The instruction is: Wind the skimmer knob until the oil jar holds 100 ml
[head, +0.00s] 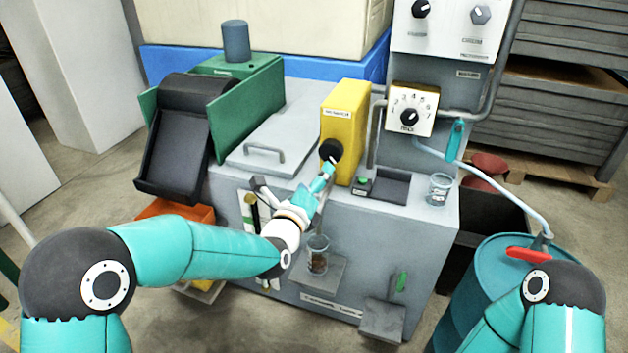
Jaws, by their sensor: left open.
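The skimmer is a yellow box (345,125) on top of the grey machine. Its black knob (331,151) sticks out from the lower front of the box. My left gripper (327,167) is open, with its teal fingertips close below the knob; I cannot tell whether they touch it. A clear glass jar (318,255) stands below on a small grey shelf (332,270), with dark brown oil low inside. Its marks are too small to read. My right arm is at the lower right, but its gripper is not in view.
A control panel with a numbered dial (409,115) is right of the skimmer. A glass beaker (438,189) stands at the right edge of the machine top. A teal drum (500,270) is at the right. A lid with a handle (275,150) lies left of the skimmer.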

